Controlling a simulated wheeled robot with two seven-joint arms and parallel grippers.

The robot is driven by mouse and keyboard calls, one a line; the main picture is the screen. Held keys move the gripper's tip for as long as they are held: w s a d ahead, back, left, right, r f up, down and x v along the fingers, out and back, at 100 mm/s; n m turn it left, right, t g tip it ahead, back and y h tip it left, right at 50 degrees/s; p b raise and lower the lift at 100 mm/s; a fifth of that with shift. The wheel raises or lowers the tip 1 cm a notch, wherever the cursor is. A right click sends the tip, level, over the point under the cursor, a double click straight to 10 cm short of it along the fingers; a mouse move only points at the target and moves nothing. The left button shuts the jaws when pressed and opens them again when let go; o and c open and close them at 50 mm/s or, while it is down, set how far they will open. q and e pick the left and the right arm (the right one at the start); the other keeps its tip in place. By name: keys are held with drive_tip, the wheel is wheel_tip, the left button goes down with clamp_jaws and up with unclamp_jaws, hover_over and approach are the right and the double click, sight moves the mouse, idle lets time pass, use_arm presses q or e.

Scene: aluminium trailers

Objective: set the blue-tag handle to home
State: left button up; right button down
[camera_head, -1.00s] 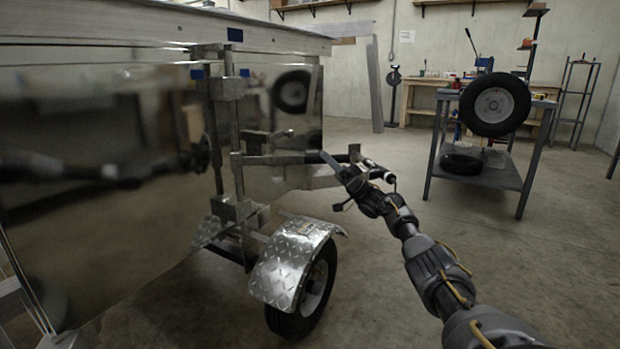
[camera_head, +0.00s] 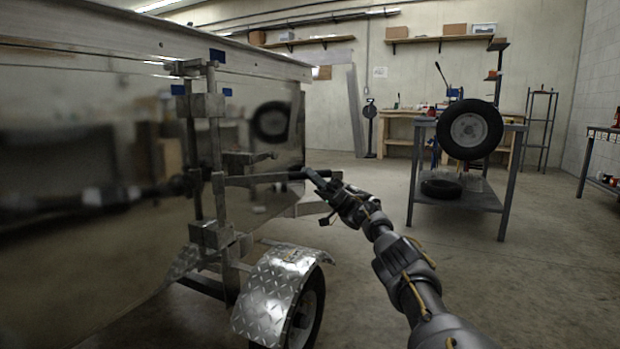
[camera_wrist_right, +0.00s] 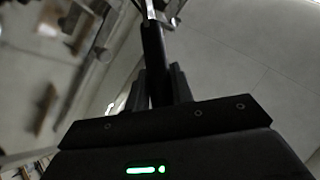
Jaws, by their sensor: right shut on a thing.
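The handle (camera_head: 258,179) is a metal bar reaching out to the right from an upright latch rod (camera_head: 216,140) on the trailer's polished wall. My right gripper (camera_head: 311,177) is at the handle's outer end. In the right wrist view the dark grip of the handle (camera_wrist_right: 153,55) runs between the fingers of my right gripper (camera_wrist_right: 160,82), which is shut on it. My left gripper is not in view.
The trailer's diamond-plate fender (camera_head: 275,290) and wheel stand just below the handle. A steel table (camera_head: 470,198) with tyres stands to the right. A workbench (camera_head: 400,135) is at the back wall. The floor between trailer and table is clear.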

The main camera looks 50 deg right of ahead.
drive_tip(key=c, duration=1.2)
unclamp_jaws()
drive_tip(key=shift+d+f, duration=0.1)
drive_tip(key=shift+f, duration=0.05)
drive_tip(key=shift+s+d+f, duration=0.2)
drive_tip(key=v, duration=0.6)
drive_tip(key=shift+s+f+b, duration=0.2)
drive_tip(key=shift+f+b, duration=0.05)
drive_tip(key=shift+b, duration=0.15)
